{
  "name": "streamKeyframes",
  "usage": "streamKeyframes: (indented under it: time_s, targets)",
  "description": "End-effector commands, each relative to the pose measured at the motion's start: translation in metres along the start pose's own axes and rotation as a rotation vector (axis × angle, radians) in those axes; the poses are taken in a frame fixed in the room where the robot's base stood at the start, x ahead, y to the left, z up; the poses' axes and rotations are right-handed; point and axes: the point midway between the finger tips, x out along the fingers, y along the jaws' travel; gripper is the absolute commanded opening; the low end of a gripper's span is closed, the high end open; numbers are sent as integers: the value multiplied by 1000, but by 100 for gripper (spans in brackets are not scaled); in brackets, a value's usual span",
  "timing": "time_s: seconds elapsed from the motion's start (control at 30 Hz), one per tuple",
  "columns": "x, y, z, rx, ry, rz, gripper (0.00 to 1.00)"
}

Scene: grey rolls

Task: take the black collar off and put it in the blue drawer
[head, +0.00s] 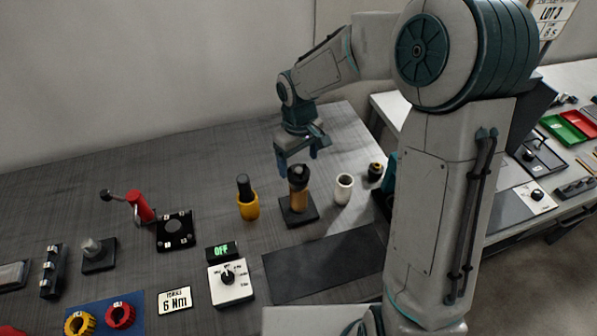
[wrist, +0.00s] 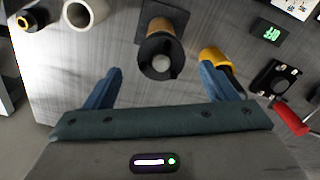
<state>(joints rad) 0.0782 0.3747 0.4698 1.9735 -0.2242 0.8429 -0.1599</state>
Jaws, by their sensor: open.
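The black collar (head: 299,175) sits around the top of an upright tan post (head: 298,199) on a square black base (head: 311,216). In the wrist view the collar (wrist: 147,70) shows from above as a dark ring around a pale post top. My gripper (head: 298,165) is open and empty, close above the collar. In the wrist view its two blue fingers (wrist: 160,70) are spread wide, one to each side of the collar, with a gap on both sides. I cannot make out a blue drawer in either view.
A yellow holder (head: 248,207) with a black handle stands left of the post, close to one finger. A white cup (head: 343,189) and a small black-and-yellow part (head: 375,171) stand to the right. A dark mat (head: 322,265) lies clear in front. A red-handled device (head: 140,207) is further left.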

Motion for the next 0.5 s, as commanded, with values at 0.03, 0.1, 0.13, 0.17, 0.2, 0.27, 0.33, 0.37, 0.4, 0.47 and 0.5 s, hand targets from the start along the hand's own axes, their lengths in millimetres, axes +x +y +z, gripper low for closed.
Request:
streamKeyframes:
  time_s: [0.03,0.1,0.13,0.17,0.2,0.27,0.33,0.37,0.4,0.47,0.5]
  targets:
    - [7,-2,2,0,-6,-4,79]
    - [18,-3,2,-1,-5,-3,79]
    - [22,-2,2,0,-3,-3,79]
    - [25,-2,2,1,-3,-3,79]
    - [28,-2,2,0,-2,-3,79]
    - [32,-2,2,0,-1,-2,79]
    - [33,-2,2,0,0,-1,79]
    - [34,-2,2,0,0,-1,79]
    - [34,-2,2,0,0,-1,79]
    - [33,-2,2,0,0,-1,79]
    - [33,-2,2,0,0,-1,79]
